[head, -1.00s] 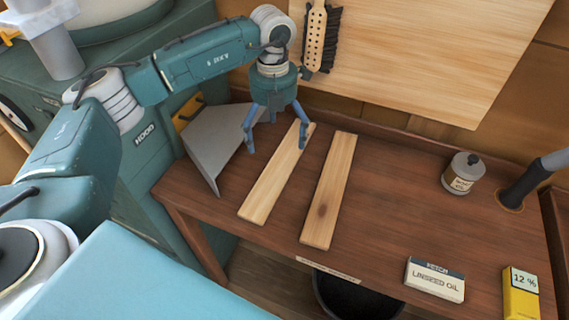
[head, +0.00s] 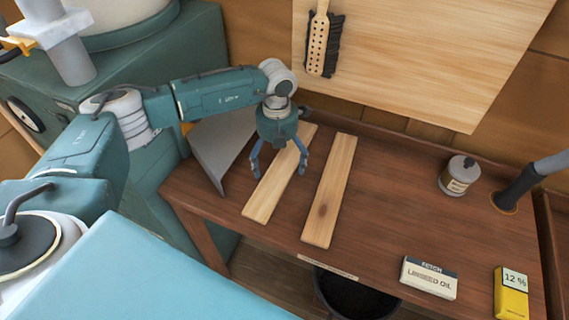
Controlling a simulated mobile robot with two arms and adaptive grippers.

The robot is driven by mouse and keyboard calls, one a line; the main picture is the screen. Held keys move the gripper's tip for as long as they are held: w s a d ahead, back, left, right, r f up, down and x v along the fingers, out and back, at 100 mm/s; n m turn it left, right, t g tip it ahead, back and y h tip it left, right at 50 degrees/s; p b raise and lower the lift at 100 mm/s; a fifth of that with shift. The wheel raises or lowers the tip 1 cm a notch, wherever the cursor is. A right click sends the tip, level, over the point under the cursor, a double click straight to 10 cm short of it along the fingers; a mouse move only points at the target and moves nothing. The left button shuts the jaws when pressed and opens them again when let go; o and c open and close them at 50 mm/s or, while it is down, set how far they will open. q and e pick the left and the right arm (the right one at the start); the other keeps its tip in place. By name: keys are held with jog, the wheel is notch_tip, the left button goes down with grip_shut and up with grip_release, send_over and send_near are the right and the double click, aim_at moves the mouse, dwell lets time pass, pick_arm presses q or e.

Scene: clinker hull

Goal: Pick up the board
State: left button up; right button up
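Two pale wooden boards lie side by side on the brown workbench (head: 400,215). The left board (head: 265,200) lies slanted, its far part partly hidden by my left gripper. The right board (head: 327,200) has a dark knot near its front end and is fully in view. My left gripper (head: 278,172) is open, pointing down over the left board, with one finger on each side of it. I cannot tell whether the fingers touch the board; nothing is gripped. My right gripper is not in view.
A grey metal sheet (head: 222,145) stands left of the boards. A dark bucket (head: 350,297) is below the front edge. The bench's middle is clear.

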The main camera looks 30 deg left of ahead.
pick_arm(q)
jog(key=c, duration=1.2)
jog(key=shift+r, duration=0.1)
jog(key=shift+c, duration=0.2)
